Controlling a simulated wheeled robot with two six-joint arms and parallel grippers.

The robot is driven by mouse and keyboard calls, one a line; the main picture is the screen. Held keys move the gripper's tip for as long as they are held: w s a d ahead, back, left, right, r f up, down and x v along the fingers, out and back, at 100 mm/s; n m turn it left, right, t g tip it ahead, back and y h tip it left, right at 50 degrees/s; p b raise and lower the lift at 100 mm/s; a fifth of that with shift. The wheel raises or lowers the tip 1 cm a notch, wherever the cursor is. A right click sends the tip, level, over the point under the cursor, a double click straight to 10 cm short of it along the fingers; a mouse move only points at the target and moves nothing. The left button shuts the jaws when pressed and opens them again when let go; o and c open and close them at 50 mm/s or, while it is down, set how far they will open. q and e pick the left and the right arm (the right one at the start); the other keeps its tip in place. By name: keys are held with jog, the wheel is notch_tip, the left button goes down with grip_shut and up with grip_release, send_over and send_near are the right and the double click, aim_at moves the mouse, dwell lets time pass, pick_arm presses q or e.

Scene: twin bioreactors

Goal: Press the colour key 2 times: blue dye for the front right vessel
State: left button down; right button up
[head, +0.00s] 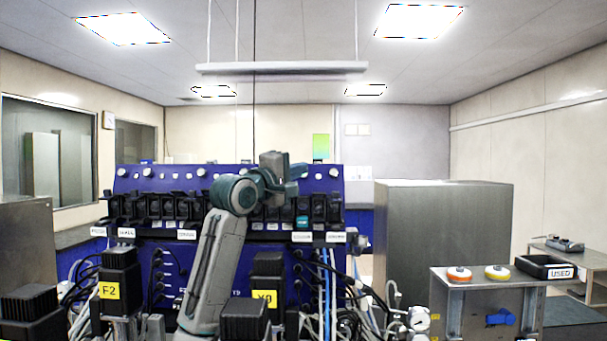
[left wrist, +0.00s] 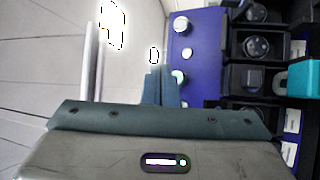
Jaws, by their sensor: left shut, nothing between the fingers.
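My left gripper (head: 296,171) is raised in front of the upper part of the blue panel (head: 135,184). In the left wrist view its fingers (left wrist: 162,88) are together with nothing between them. The fingers appear apart from the panel's white round knobs (left wrist: 180,25). A row of black units (head: 168,208) runs across the panel, and one carries a teal part (head: 302,222), also seen in the left wrist view (left wrist: 297,78). I cannot tell which control is the blue dye key, and no vessel is clearly identifiable. My right gripper is not in view.
Black boxes with yellow labels (head: 109,291) and (head: 264,299) stand in front, among cables and tubes. A grey metal cabinet (head: 445,235) stands right.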

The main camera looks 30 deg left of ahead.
pick_arm(q)
jog(key=s+d+r, duration=0.1)
jog(key=s+d, duration=0.2)
jog(key=s, duration=0.2)
jog(key=shift+r+b, duration=0.25)
jog(key=shift+b, duration=0.05)
dwell(0.4)
